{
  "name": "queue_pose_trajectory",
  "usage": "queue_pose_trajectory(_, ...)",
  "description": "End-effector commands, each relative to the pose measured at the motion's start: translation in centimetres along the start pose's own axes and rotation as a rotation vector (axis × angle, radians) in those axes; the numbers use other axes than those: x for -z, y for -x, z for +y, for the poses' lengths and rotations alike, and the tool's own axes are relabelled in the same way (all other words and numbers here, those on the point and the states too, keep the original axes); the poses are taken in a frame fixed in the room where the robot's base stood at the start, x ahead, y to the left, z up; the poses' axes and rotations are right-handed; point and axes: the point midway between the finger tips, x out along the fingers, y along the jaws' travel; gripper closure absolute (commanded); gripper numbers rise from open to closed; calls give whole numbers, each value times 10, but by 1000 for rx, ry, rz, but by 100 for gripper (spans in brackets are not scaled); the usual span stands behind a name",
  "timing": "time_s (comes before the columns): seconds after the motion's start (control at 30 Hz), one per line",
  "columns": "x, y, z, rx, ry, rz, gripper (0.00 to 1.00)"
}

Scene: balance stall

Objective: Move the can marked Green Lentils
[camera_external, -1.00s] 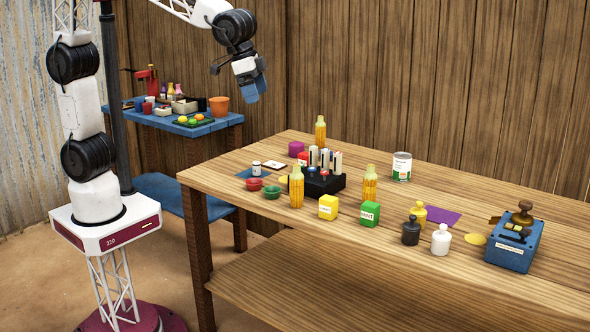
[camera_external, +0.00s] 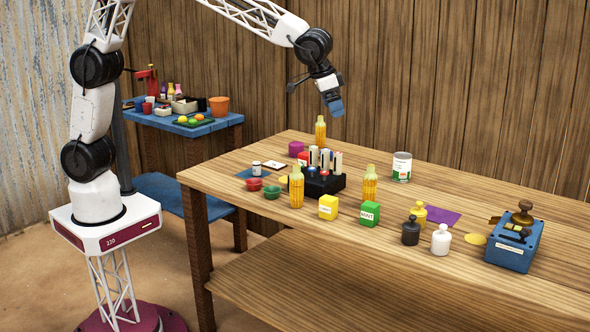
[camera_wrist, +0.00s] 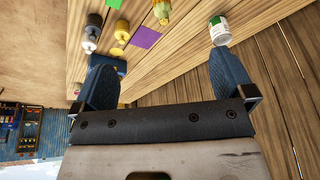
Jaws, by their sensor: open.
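The can (camera_external: 401,167) stands upright at the back of the wooden table, white with a green band and a metal top. Its lettering is too small to read. It also shows in the wrist view (camera_wrist: 220,31), near the tip of the right-hand finger and apart from it. My gripper (camera_external: 337,108) is above the back of the table, to the left of the can and higher. In the wrist view my gripper (camera_wrist: 165,80) has its two blue fingers wide apart with nothing between them.
A corn-shaped bottle (camera_external: 320,132) stands below my gripper. A black rack (camera_external: 322,184) with upright markers, more corn bottles (camera_external: 370,184), a green box (camera_external: 370,213) and small weights (camera_external: 440,240) stand in front. A blue device (camera_external: 514,245) is at right. The table (camera_external: 470,183) right of the can is clear.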

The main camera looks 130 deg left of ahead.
Motion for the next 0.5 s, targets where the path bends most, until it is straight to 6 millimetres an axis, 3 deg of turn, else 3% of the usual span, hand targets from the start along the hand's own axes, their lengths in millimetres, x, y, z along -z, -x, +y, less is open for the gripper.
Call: queue_pose_trajectory(0.5,86,-87,-48,41,131,17,0)
